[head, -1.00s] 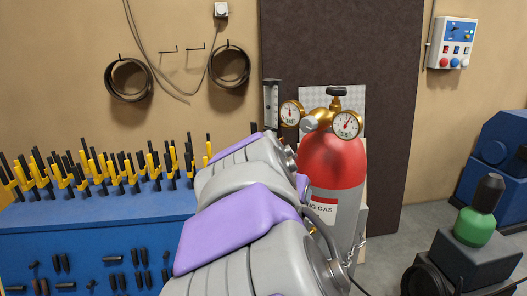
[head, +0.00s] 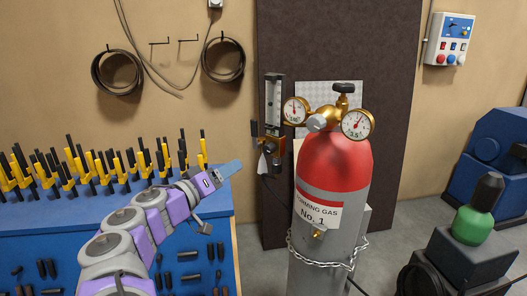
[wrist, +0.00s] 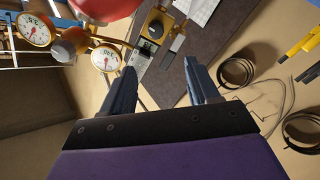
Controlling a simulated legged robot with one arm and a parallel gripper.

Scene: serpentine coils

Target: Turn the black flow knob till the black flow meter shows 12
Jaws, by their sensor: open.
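The black flow meter (head: 273,98) is a tall narrow upright on the left of the gas regulator, with a pale scale too small to read. The black flow knob (head: 270,147) sits low on it, against a brass block.
The red-topped gas cylinder (head: 334,170) stands chained right of the meter, with a left gauge (head: 295,110) and a right gauge (head: 357,124). A blue bench (head: 60,215) with yellow-black clamps is at the left. A dark panel (head: 390,80) is behind. A pale tag hangs below the knob.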

